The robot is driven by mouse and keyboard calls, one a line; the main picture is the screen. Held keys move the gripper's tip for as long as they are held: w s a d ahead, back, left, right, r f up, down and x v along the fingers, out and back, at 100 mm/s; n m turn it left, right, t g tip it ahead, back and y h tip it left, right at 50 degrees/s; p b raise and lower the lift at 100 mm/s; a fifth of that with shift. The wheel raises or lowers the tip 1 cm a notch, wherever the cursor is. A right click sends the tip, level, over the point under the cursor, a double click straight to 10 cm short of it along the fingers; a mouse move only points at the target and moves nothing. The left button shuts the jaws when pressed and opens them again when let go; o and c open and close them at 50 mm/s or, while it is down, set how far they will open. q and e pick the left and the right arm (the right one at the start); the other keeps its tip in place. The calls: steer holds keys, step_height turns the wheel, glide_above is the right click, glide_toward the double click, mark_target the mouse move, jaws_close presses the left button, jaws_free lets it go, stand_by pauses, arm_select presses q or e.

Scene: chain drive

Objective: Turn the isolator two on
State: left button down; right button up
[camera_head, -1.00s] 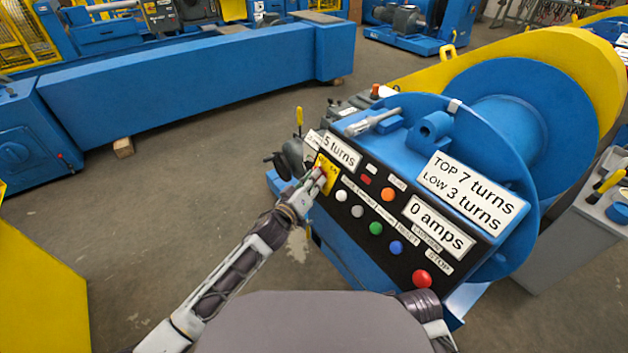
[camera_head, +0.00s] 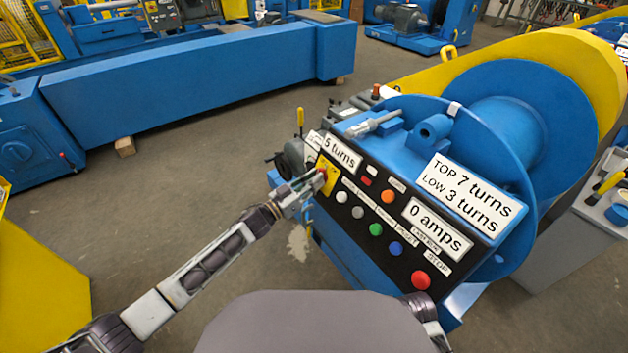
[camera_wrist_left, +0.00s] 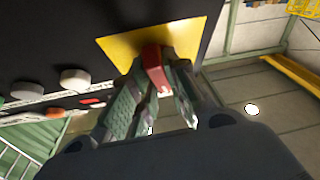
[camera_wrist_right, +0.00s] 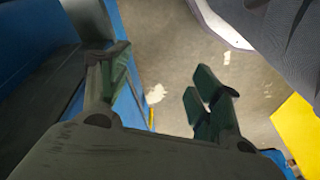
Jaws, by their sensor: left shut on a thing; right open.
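The isolator is a red handle (camera_wrist_left: 153,64) on a yellow plate (camera_wrist_left: 185,38) at the left end of the black control panel (camera_head: 345,200). The yellow plate also shows in the head view (camera_head: 327,174). My left gripper (camera_head: 316,181) is at the plate, and in the left wrist view its fingers (camera_wrist_left: 155,95) are shut on the red handle. Most of the handle's lower part is hidden between the fingers. My right gripper (camera_wrist_right: 160,85) is open and empty, with floor visible between its fingers.
The panel carries white, green, blue, orange and red buttons; the red stop button (camera_head: 421,280) is at its lower right. A big blue drum (camera_head: 510,110) stands behind it. A long blue machine (camera_head: 190,85) stands at the back left, with open floor (camera_head: 180,190) before it.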

arm_select(q)
steer(key=m+g, duration=0.1)
steer(key=m, duration=0.1)
steer(key=m+g+h, duration=0.1)
steer(key=m, duration=0.1)
steer(key=shift+w+a+h, duration=0.15)
steer(key=shift+h, duration=0.15)
steer(key=shift+w+m+g+h, duration=0.1)
steer(key=shift+m+g+h, duration=0.4)
steer(key=shift+m+g, duration=0.5)
steer(key=m+g, duration=0.2)
steer(key=m, duration=0.2)
steer(key=m+g, duration=0.3)
steer(key=m, duration=0.2)
steer(key=shift+w+a+b, duration=0.1)
steer(key=shift+w+b, duration=0.05)
steer(key=shift+b, duration=0.15)
arm_select(e)
steer(key=shift+w+a+r, duration=0.15)
steer(key=shift+w+r, duration=0.15)
steer(key=shift+r, duration=0.3)
steer(key=shift+s+f, duration=0.1)
steer(key=shift+f, duration=0.05)
arm_select(q)
steer(key=c, duration=1.4)
jaws_free()
steer(key=shift+r, duration=0.1)
arm_select(e)
steer(key=shift+s+f, duration=0.1)
